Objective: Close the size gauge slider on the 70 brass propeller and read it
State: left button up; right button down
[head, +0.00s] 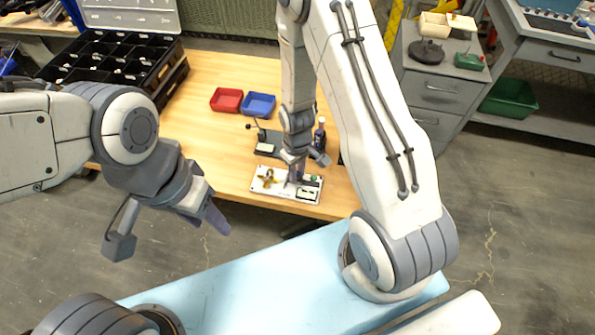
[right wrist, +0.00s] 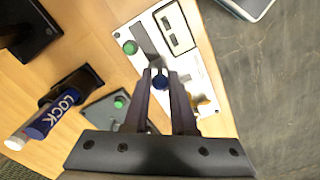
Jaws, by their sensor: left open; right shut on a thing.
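The white gauge board (head: 262,187) lies near the front edge of the wooden table. The brass propeller (head: 268,178) sits at its left part; in the right wrist view only a bit of brass (right wrist: 205,104) shows beside my finger. My right gripper (head: 296,178) is over the board, its fingers shut on the blue slider knob (right wrist: 160,82). The gap between slider and propeller is hidden. The gauge display (right wrist: 174,28) shows on the board, but its reading is too small to tell. My left gripper (head: 168,228) is open and empty, away from the table.
A dark device (head: 267,148) and a dark bottle stand behind the board; the right wrist view shows the blue bottle marked LOCK (right wrist: 53,114). A red bin (head: 226,100) and a blue bin (head: 258,105) are further back. A black compartment tray (head: 150,60) is at back left.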

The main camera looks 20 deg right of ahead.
jog(key=shift+w+a, duration=0.65)
jog(key=shift+a, duration=0.15)
jog(key=c, duration=0.8)
grip_release()
jog(key=shift+a, duration=0.15)
jog(key=shift+o, duration=0.2)
jog(key=shift+s, duration=0.1)
jog(key=shift+r, duration=0.1)
notch_tip(320, 180, up, 10)
jog(key=shift+r, duration=0.25)
